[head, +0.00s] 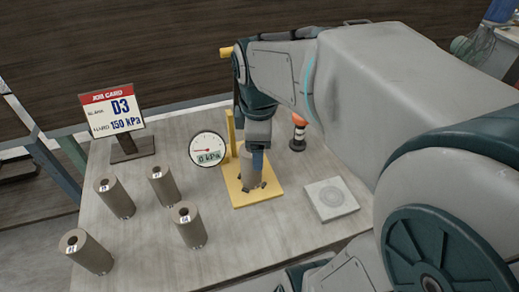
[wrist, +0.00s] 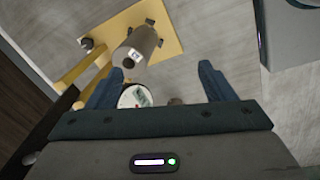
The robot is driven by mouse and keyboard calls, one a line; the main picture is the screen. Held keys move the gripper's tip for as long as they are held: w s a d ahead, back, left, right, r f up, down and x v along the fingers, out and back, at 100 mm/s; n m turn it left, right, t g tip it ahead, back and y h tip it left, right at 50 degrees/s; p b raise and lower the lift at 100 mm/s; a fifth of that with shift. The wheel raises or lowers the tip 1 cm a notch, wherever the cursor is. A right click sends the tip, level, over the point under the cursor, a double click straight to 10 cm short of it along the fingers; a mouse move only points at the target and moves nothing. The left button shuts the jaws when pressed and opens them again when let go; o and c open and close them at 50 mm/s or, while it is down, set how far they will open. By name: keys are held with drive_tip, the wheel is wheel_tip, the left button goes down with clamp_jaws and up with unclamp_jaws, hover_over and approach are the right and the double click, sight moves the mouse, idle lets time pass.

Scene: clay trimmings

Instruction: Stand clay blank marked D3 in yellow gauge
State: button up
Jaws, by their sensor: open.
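The yellow gauge (head: 270,191) stands on the table, with a yellow post and a round dial (head: 208,149) reading 0 kPa. A grey-brown clay blank (head: 248,175) stands upright on its plate among small dark stops; the blank also shows in the wrist view (wrist: 143,42) on the yellow plate (wrist: 172,40). Its mark is too small to read. My gripper (head: 258,153) is open at the top of this blank, partly hiding it. In the wrist view, the blank lies beyond my open fingertips (wrist: 163,72), nearer the left finger, and nothing is held.
Several similar blanks stand left of the gauge, including one at the front (head: 188,230). The job card (head: 112,110) reads D3, 150 kPa. A pale square pad (head: 332,207) lies to the right. An orange-topped black object (head: 298,136) stands behind. The front middle is clear.

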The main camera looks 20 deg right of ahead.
drive_tip(key=s+f+m+t, duration=0.1)
drive_tip(key=s+f+m, duration=0.2)
drive_tip(key=s+m, duration=0.4)
drive_tip(key=shift+m+t, duration=0.3)
drive_tip(key=shift+m, duration=3.1)
drive_tip(key=shift+d, duration=0.15)
